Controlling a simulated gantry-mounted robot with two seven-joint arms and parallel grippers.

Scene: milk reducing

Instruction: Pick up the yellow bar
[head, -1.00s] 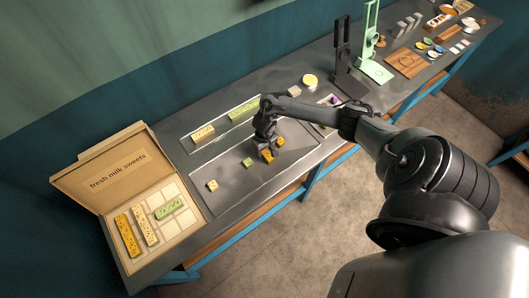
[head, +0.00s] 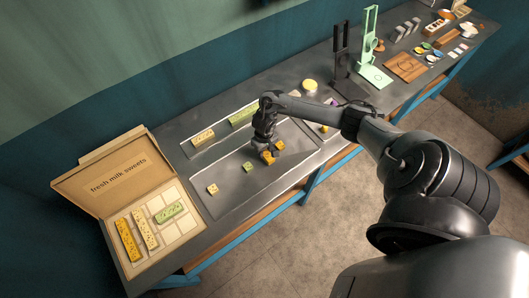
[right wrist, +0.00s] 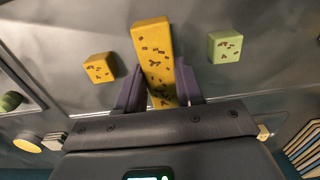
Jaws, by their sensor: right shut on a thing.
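The yellow bar (right wrist: 153,50) is speckled with dark flecks and points away from my gripper in the right wrist view. My right gripper (right wrist: 160,92) has one finger on each side of its near end and is shut on it. In the head view my right gripper (head: 266,150) is low over the grey tray, and the bar's yellow end (head: 268,158) shows below it. Whether the bar touches the tray is unclear. My left gripper is not in view.
A yellow cube (head: 280,146), a green cube (head: 248,167) and a cream cube (head: 212,189) are on the tray (head: 230,200). Behind, a narrow tray holds cream (head: 203,137) and green (head: 243,115) bars. An open sweets box (head: 190,243) at left holds bars and has empty compartments.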

